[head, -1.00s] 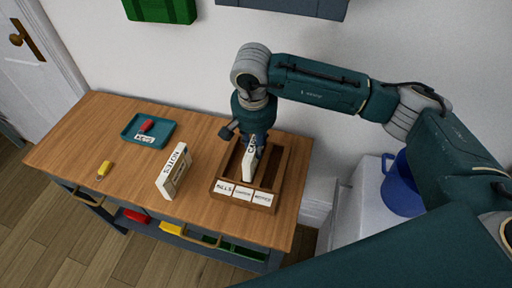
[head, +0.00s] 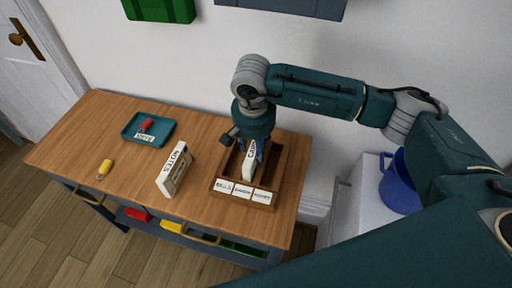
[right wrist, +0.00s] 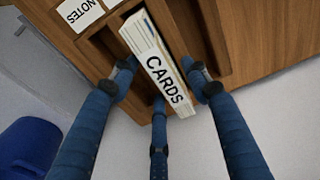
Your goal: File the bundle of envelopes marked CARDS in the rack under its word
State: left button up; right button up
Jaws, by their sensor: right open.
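The white envelope bundle marked CARDS (head: 250,164) stands, tilted, in the wooden rack (head: 278,183), apparently in its middle compartment. In the right wrist view the bundle (right wrist: 166,78) shows its word, and its lower end is inside the slot. My right gripper (right wrist: 163,78) is open around it, with blue fingers on either side and gaps to the bundle. In the head view the gripper (head: 256,150) is over the rack. The rack's front labels read BILLS (head: 224,187), a blurred middle word (head: 243,191) and NOTES (head: 262,197). My left gripper is out of view.
A second bundle marked NOTES (head: 174,170) stands on the wooden table (head: 130,188), left of the rack. A teal tray (head: 128,126) holds a red-tagged item. A blue bucket (head: 400,188) is at the right.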

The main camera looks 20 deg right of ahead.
notch_tip(320, 180, up, 12)
jog(key=s+b, duration=0.1)
jog(key=b, duration=0.2)
jog(key=shift+a+f, duration=0.2)
jog(key=shift+a, duration=0.15)
